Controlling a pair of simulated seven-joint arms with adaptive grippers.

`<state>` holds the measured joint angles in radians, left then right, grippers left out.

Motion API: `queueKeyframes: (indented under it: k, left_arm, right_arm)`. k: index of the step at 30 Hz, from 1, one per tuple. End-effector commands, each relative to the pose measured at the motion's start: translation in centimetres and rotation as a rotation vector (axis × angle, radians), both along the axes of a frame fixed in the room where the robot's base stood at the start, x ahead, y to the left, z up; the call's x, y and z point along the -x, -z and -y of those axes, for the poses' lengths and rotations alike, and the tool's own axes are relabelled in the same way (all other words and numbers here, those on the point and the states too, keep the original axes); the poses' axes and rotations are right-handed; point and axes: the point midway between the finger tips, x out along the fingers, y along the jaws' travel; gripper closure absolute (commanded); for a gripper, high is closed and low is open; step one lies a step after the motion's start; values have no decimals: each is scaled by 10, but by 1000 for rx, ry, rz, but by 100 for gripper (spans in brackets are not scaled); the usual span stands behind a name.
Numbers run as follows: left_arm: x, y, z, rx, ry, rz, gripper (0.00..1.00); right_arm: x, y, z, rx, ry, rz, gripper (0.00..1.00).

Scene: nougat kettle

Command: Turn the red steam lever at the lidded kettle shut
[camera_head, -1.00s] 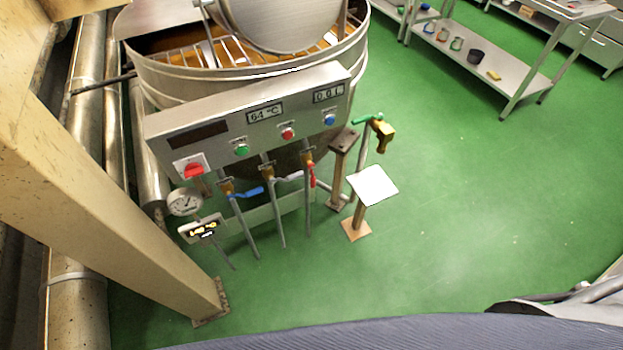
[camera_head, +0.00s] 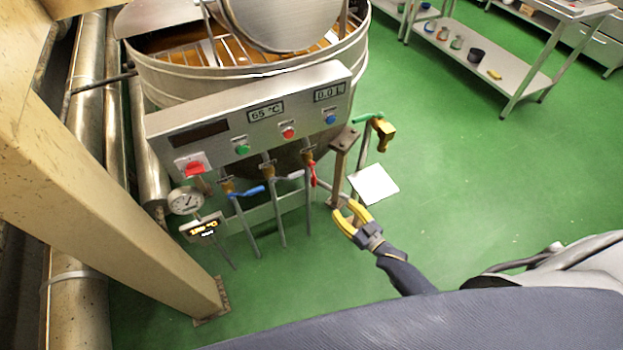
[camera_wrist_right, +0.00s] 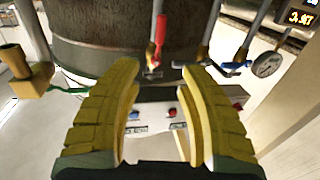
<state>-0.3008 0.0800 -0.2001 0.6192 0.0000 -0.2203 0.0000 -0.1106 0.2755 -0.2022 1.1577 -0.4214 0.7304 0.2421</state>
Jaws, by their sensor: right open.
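The lidded kettle (camera_head: 180,84) stands upper left in the head view, with a control panel on its front. The red steam lever (camera_head: 313,174) hangs on the rightmost of the pipes below the panel and points down. It also shows in the right wrist view, as a red lever (camera_wrist_right: 160,32) above and between the fingers. My right gripper (camera_head: 348,213), with yellow fingers, is open and empty, below and to the right of the red lever and apart from it. In the right wrist view the open fingers (camera_wrist_right: 160,80) frame the kettle front. My left gripper is not in view.
A blue lever (camera_head: 247,192) and a grey-handled lever (camera_head: 290,176) sit left of the red one. A brown post (camera_head: 341,165), a white plate (camera_head: 374,184) and a brass tap (camera_head: 384,133) stand right of it.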

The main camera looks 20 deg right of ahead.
Motion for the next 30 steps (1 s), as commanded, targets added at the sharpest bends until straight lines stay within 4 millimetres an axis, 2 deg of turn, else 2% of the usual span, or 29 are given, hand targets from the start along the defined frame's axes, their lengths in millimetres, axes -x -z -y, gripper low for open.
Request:
queueKeyframes:
  k: [5,21,30]
  left_arm:
    - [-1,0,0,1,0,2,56]
    - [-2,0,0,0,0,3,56]
    - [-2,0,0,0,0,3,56]
  right_arm:
    - [-17,-1,-7,-9,0,1,60]
    - [-107,-1,-42,-8,1,-1,60]
    - [-143,0,-57,-7,1,-3,60]
